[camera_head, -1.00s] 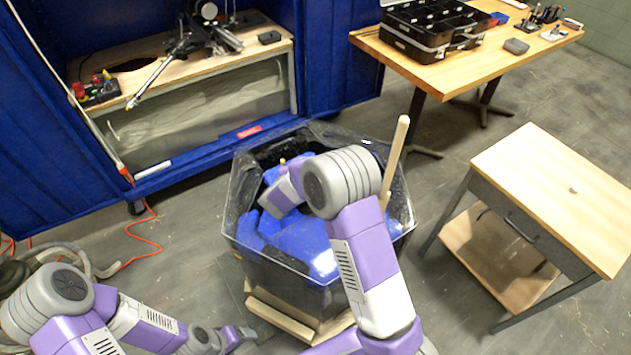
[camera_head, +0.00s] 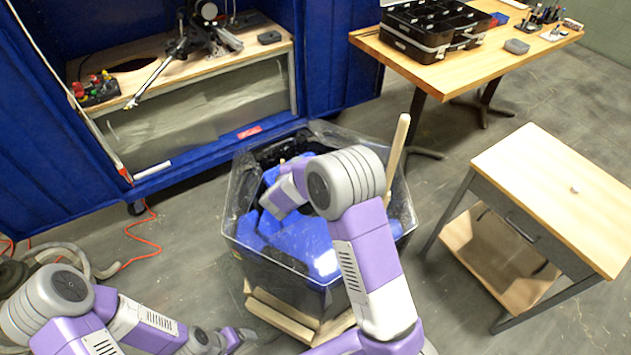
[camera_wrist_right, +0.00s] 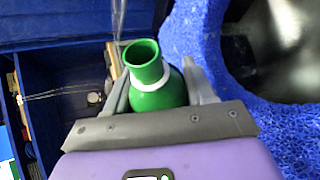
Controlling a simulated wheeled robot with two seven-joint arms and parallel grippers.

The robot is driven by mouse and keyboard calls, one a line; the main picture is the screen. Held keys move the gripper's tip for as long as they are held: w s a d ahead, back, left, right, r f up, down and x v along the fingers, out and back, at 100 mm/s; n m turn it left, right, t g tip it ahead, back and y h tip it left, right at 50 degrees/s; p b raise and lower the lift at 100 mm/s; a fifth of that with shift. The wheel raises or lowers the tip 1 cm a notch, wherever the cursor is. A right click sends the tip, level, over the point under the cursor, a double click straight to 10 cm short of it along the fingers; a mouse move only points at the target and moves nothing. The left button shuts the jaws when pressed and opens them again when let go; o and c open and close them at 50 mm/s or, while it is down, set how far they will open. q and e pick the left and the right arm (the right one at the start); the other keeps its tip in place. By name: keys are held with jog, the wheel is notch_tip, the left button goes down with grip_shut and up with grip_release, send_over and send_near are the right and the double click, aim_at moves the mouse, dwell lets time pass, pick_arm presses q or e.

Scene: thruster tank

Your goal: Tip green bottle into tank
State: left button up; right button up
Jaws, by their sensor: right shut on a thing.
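The tank (camera_head: 240,212) is a clear-walled, six-sided container with blue material inside, on the floor ahead of me. My right arm reaches over it, and its gripper is hidden from the head view behind my own arm. In the right wrist view, my right gripper (camera_wrist_right: 168,88) is shut on the green bottle (camera_wrist_right: 155,92). The bottle's open mouth and white neck ring show between the fingers. Blue porous material lies to its right, around a dark round opening. My left gripper (camera_head: 240,338) is low at the bottom left, in front of the tank, apart from it, with its jaws unclear.
A wooden stick (camera_head: 397,150) leans up from the tank's right side. A small wood-topped table (camera_head: 560,195) stands to the right. A workbench with a black case (camera_head: 432,28) is behind. A blue-curtained booth (camera_head: 340,60) is at the back left. An orange cable (camera_head: 148,235) lies on the floor.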

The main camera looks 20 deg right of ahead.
jog(key=shift+w+r+m+b, duration=0.1)
jog(key=shift+r+m+b, duration=0.2)
jog(key=shift+b, duration=0.1)
dwell(1.0)
jog(key=shift+a+r+m+t+y, duration=0.1)
jog(key=shift+r+m+t+y, duration=0.5)
jog(key=shift+r+m+t, duration=0.45)
dwell(4.2)
jog(key=shift+r+m+t, duration=0.25)
jog(key=shift+r+t, duration=0.1)
jog(key=shift+r, duration=0.1)
dwell(0.9)
